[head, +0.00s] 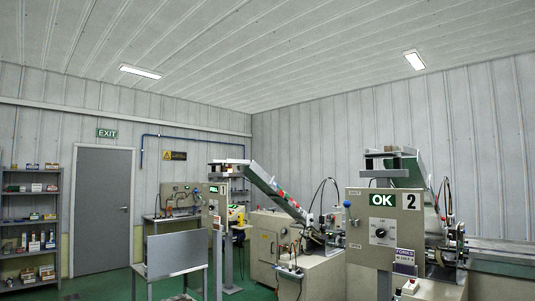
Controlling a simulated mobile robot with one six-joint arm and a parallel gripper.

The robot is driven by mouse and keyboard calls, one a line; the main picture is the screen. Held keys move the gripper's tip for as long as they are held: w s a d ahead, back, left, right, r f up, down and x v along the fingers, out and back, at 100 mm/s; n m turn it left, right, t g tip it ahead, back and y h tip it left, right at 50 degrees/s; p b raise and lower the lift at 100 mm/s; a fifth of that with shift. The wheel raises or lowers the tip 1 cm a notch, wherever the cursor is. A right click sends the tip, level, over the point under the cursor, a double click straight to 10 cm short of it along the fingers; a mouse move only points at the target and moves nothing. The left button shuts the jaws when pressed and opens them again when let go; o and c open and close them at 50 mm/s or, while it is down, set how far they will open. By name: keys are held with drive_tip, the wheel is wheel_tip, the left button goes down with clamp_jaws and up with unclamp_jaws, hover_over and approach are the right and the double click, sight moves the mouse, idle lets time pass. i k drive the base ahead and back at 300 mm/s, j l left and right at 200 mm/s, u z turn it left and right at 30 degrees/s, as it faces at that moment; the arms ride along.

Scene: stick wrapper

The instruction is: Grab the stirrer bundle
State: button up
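I cannot make out a stirrer bundle in the head view; any bundle on the machines is too small to tell. My gripper is not in view. A beige wrapping machine with a control panel (383,228) marked "OK" and "2" stands at the right. A second machine (268,250) with an inclined conveyor (275,190) stands behind it, near the middle. Small coloured items lie along that conveyor, too small to identify.
A grey metal stand (178,253) with an upright back panel is at centre left. Shelves (30,222) with boxes and bottles line the left wall, beside a grey door (102,211) under an EXIT sign. Green floor (97,286) shows clear at lower left.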

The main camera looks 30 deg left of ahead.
sight(389, 148)
drive_tip(key=u, duration=0.35)
drive_tip(key=i+j+z, duration=0.3)
drive_tip(key=i+j, duration=0.45)
drive_tip(key=i, duration=0.15)
drive_tip(key=i+j+z, duration=0.3)
drive_tip(key=i+j, duration=0.5)
drive_tip(key=j, duration=0.15)
